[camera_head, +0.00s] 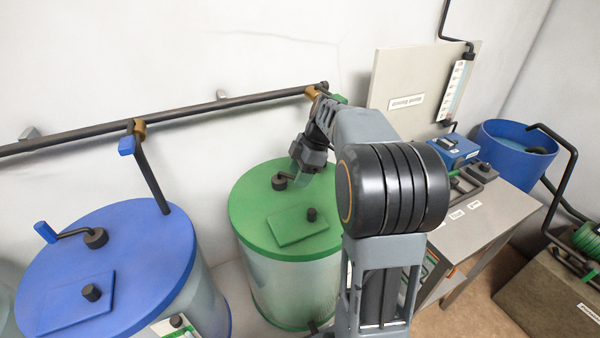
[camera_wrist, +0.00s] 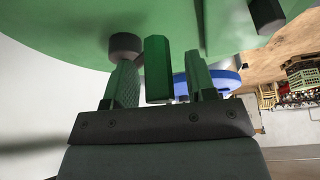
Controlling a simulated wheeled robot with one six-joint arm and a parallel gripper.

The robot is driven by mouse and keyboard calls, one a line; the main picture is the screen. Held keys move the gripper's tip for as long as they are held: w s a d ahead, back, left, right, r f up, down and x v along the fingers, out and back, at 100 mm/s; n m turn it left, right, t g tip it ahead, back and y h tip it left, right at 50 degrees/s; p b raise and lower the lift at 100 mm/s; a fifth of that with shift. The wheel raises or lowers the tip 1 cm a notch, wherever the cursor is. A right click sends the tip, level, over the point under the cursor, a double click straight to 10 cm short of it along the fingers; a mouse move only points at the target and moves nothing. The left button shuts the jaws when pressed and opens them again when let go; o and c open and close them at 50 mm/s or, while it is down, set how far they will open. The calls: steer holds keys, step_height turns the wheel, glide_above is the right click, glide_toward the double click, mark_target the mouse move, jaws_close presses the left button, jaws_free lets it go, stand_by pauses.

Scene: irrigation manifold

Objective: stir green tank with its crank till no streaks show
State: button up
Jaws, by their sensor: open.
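The green tank (camera_head: 290,290) stands at the middle of the head view, with a flat green lid (camera_head: 250,215). Its crank has a dark hub (camera_head: 279,182) on the lid; my gripper covers the rest of it from above. In the wrist view the crank's green grip (camera_wrist: 157,70) stands between my two fingers, with gaps on both sides, and the hub (camera_wrist: 125,45) is behind. My gripper (camera_head: 302,178) is open around the grip, low over the lid. Streaks inside the tank cannot be made out.
A green hatch (camera_head: 295,230) with a dark knob (camera_head: 311,214) lies on the lid's near side. A blue-lidded tank (camera_head: 140,240) with its own crank stands left. A dark pipe (camera_head: 220,110) runs along the wall behind. A bench (camera_head: 480,225) stands right.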

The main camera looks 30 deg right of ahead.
steer(key=shift+c, duration=0.4)
jaws_close()
